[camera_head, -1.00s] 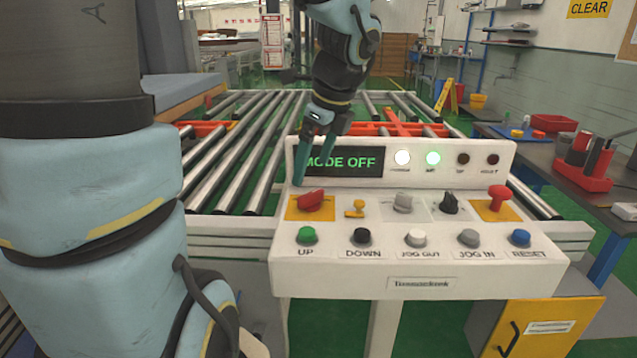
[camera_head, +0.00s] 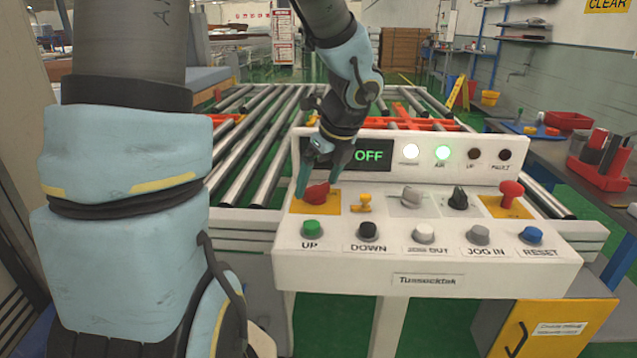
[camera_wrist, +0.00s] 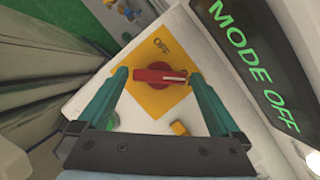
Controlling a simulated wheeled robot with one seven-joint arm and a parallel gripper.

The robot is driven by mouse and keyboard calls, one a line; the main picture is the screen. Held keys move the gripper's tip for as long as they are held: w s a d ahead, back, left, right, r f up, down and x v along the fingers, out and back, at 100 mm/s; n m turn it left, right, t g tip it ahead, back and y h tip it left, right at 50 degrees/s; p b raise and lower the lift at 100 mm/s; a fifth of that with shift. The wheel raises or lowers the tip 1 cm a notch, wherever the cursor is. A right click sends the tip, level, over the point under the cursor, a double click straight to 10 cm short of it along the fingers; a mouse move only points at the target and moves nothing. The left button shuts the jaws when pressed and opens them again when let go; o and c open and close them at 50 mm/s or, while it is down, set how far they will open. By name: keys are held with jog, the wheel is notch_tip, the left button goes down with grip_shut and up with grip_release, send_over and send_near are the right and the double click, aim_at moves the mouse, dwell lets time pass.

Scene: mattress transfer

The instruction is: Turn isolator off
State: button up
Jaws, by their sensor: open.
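The isolator is a red rotary knob (camera_head: 317,193) on a yellow plate (camera_head: 331,207) at the left of the control panel. In the wrist view the red knob (camera_wrist: 160,77) lies crosswise, its pale pointer line to the right, and "OFF" is printed on the yellow plate (camera_wrist: 157,102) above it. My gripper (camera_head: 318,176) is at the knob, fingers pointing down. In the wrist view my gripper (camera_wrist: 160,75) is open, with one teal finger on each side of the knob. I cannot tell whether the fingers touch it. The display (camera_wrist: 257,65) reads "MODE OFF".
The panel (camera_head: 330,272) also carries a small yellow key switch (camera_head: 362,203), a grey knob (camera_head: 411,196), a black knob (camera_head: 457,199), a red mushroom button (camera_head: 510,192) and a row of push buttons. A roller conveyor (camera_head: 262,150) lies behind. A cluttered bench (camera_head: 560,160) stands at right.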

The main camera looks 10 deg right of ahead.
jog(key=shift+f, duration=0.1)
jog(key=shift+c, duration=0.2)
jog(key=c, duration=1.1)
jog(key=shift+n, duration=0.3)
jog(key=n, duration=0.2)
jog(key=n+g+y+p, duration=0.1)
jog(key=n, duration=0.1)
jog(key=shift+w+d+g, duration=0.1)
jog(key=shift+w+g, duration=0.05)
jog(key=shift+g, duration=0.15)
jog(key=n+p, duration=0.1)
jog(key=n, duration=0.1)
jog(key=n+g+y+p, duration=0.1)
jog(key=n, duration=0.1)
jog(key=shift+w+n+g, duration=0.1)
jog(key=shift+n+g, duration=0.2)
jog(key=shift+n, duration=0.1)
jog(key=n+g+p, duration=0.1)
jog(key=n, duration=0.1)
jog(key=n+p, duration=0.1)
jog(key=n, duration=0.1)
jog(key=shift+w+n+g+p, duration=0.15)
jog(key=shift+n+g+p, duration=0.15)
jog(key=shift+g+p, duration=0.1)
jog(key=shift+w+n+g+h+p, duration=0.1)
jog(key=shift+n+g+h+p, duration=0.5)
jog(key=shift+n, duration=1.3)
